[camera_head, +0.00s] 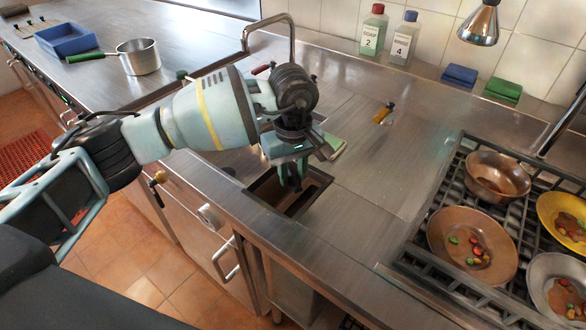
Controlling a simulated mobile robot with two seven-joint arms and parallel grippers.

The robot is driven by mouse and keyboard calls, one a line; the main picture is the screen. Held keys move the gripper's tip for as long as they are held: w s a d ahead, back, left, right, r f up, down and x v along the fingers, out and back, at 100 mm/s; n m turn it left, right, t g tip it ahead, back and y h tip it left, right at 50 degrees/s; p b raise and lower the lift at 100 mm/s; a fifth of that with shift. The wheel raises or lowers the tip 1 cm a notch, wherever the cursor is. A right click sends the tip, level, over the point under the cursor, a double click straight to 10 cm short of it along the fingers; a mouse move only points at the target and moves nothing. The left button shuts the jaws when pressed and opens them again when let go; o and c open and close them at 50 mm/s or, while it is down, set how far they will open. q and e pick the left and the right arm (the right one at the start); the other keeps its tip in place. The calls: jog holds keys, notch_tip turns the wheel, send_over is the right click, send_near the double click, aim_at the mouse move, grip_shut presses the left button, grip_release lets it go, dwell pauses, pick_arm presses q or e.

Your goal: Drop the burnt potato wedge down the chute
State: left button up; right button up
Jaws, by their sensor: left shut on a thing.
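The chute (308,199) is a dark rectangular opening in the steel counter, near its front edge. My left gripper (291,183) points down directly over the chute, with its fingertips at or just inside the opening. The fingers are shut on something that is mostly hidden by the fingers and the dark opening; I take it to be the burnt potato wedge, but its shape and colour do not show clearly. My right gripper is not in view.
A grill (452,180) with several pans stands at the right. A tap (292,40) rises behind my arm. Soap bottles (373,30) stand by the wall. A pot (138,57) and blue tray (66,39) sit back left. The counter right of the chute is mostly clear.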

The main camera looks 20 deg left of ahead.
aim_at(293, 174)
pick_arm(q)
jog(key=o, duration=0.9)
jog(key=shift+o, duration=0.6)
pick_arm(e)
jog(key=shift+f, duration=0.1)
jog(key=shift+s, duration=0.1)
pick_arm(q)
jog(key=shift+r, duration=0.1)
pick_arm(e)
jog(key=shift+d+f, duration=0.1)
pick_arm(q)
notch_tip(293, 174, up, 6)
jog(key=shift+r, duration=0.8)
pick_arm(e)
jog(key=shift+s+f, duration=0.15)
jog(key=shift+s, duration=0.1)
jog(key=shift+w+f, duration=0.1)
